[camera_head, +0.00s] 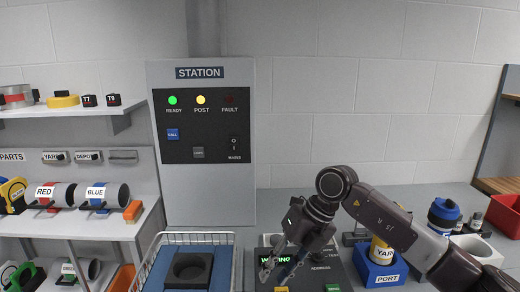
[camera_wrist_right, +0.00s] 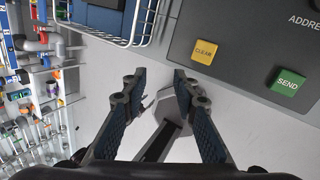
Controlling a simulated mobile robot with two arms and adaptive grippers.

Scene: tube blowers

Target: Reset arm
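My right arm comes in from the right in the head view. Its gripper (camera_head: 278,272) hangs over the left part of a dark grey control console (camera_head: 318,255), partly covering the console's green-lit display. In the right wrist view the two fingers of this gripper (camera_wrist_right: 159,80) are apart with nothing held between them. They point toward the pale surface near the console's front edge, by the yellow CLEAR button (camera_wrist_right: 204,52) and the green SEND button (camera_wrist_right: 287,81). My left gripper is not in view.
A wire basket (camera_head: 197,238) with a blue insert stands left of the console. A blue PORT holder (camera_head: 383,280) is to the right. A STATION panel (camera_head: 203,130) shows green and yellow lamps lit. Shelves with RED and BLUE labelled cylinders (camera_head: 104,194) are at left.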

